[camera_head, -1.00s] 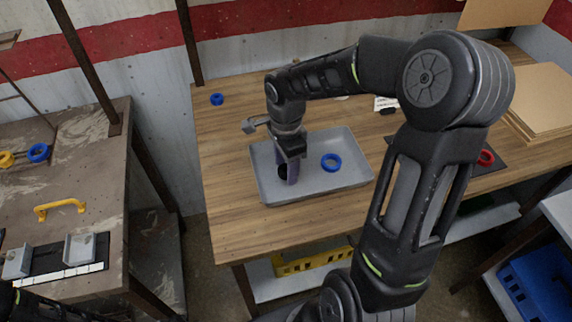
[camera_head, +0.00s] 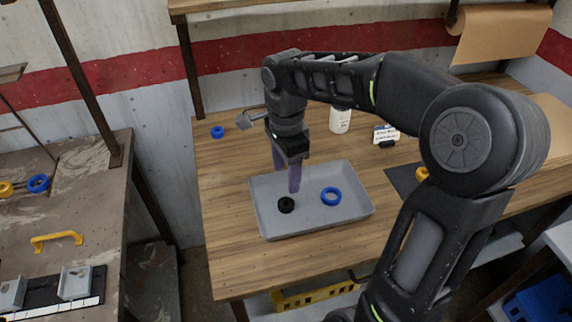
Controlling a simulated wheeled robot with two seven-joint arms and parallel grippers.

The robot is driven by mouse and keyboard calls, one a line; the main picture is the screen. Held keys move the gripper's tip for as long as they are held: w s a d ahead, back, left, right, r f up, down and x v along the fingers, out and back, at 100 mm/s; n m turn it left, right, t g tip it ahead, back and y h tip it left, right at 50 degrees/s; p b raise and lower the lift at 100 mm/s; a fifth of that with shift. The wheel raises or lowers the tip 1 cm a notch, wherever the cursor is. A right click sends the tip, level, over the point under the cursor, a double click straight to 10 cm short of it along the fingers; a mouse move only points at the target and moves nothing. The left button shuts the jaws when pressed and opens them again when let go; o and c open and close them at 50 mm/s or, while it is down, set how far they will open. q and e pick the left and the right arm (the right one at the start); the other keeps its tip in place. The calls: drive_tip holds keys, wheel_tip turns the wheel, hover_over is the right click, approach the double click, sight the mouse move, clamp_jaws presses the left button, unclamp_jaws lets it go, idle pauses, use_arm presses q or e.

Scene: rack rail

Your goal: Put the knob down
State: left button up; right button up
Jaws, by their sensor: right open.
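The knob (camera_head: 286,205) is small, black and round. It lies in the left half of the grey tray (camera_head: 318,226) on the wooden table. My right gripper (camera_head: 287,178) is above the tray, fingers pointing down, open and apart from the knob. One purple finger shows in front and part of the other shows behind it. A blue ring (camera_head: 331,196) lies in the tray to the right of the knob. My left gripper does not show.
Another blue ring (camera_head: 217,132) lies at the table's back left. A white bottle (camera_head: 340,121) and a small labelled card (camera_head: 386,134) stand behind the tray. A dark mat (camera_head: 402,178) lies to its right. A side bench (camera_head: 92,200) with a yellow handle (camera_head: 57,239) is at left.

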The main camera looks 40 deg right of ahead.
wheel_tip(320, 180, up, 2)
drive_tip(key=shift+r, duration=0.1)
idle(0.7)
